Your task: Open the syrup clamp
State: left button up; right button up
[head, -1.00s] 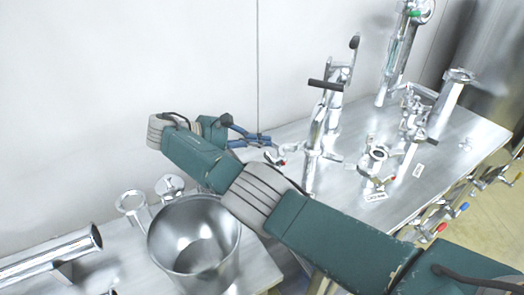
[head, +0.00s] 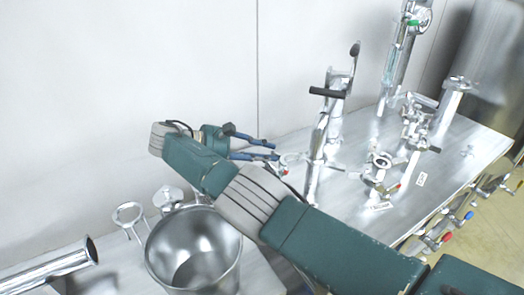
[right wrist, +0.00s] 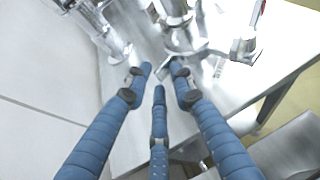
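Small metal clamp fittings stand on the steel table; one (head: 378,170) with a red-tipped lever is at centre right, beside a white label (head: 382,206) too small to read. I cannot tell which clamp is the syrup one. My right gripper (head: 272,149) has blue fingers spread apart and empty, left of the upright pipe stand. In the right wrist view its three fingers (right wrist: 161,76) reach toward a metal fitting (right wrist: 184,40) with a flat lever; contact cannot be judged. My left gripper is not in view.
A tall pipe stand with a black handle (head: 328,92) rises between my right gripper and the fitting. A steel bucket (head: 193,252) is at lower left, with a large pipe (head: 52,267) beside it. More valves (head: 418,130) stand at the right. The wall is close behind.

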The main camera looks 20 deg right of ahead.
jog(key=shift+w+d+r, duration=0.1)
jog(key=shift+d, duration=0.1)
notch_tip(320, 180, up, 10)
jog(key=shift+a, duration=0.2)
dwell(0.6)
dwell(0.4)
